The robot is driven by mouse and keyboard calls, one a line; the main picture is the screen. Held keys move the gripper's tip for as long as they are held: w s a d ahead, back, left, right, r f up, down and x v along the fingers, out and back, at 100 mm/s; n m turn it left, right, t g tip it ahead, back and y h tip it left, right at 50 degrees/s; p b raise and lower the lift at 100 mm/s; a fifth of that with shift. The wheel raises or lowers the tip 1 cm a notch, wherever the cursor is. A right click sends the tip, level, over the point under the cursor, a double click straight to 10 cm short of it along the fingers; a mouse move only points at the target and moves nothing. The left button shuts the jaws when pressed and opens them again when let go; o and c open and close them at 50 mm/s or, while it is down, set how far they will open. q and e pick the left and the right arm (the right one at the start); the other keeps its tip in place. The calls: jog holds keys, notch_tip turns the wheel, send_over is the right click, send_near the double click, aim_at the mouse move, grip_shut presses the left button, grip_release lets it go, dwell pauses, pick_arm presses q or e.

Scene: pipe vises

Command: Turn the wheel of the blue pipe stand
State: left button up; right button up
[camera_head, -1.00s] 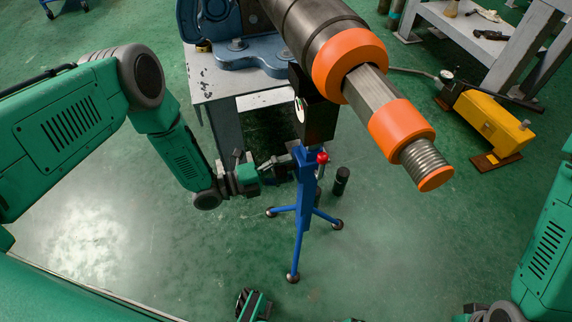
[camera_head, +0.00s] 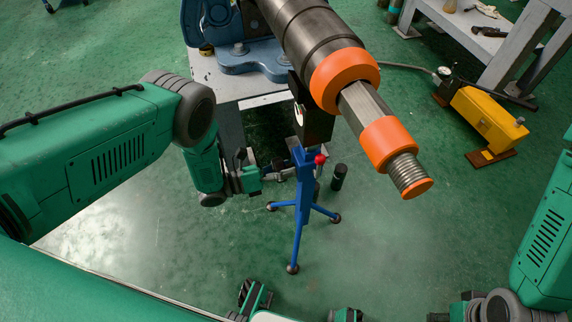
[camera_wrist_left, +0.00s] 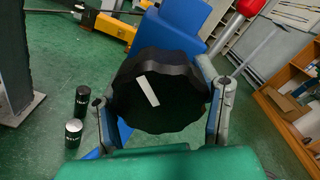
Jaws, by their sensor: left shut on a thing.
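The blue pipe stand (camera_head: 305,190) stands upright on the green floor on spread legs with dark ball feet. Its black wheel with a scalloped rim and a white stripe (camera_wrist_left: 148,91) fills the middle of the left wrist view. The stripe is tilted, its upper end toward the left. My left gripper (camera_wrist_left: 160,105) has one finger on each side of the wheel and is shut on its rim. In the head view my left gripper (camera_head: 278,173) reaches the stand from the left; the wheel is hard to make out there. My right gripper is not clearly visible; only my right arm shows.
A dark pipe with orange rings (camera_head: 345,80) extends above the stand. A grey table (camera_head: 222,92) with a blue vise stands behind. A black bottle (camera_head: 339,177) is on the floor close right of the stand. A yellow pump (camera_head: 488,117) lies farther right.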

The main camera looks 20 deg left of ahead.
pick_arm(q)
jog(key=shift+s+f+m+p, duration=0.15)
jog(key=shift+m+p, duration=0.35)
jog(key=shift+m, duration=1.25)
jog(key=shift+f+m+p, duration=0.2)
jog(key=shift+m+p, duration=0.3)
jog(key=shift+m, duration=1.25)
jog(key=o, duration=1.2)
jog(key=shift+c, duration=0.2)
jog(key=shift+o, duration=0.2)
jog(key=shift+s+a+r, duration=0.1)
jog(key=shift+a, duration=0.4)
jog(key=v, duration=1.1)
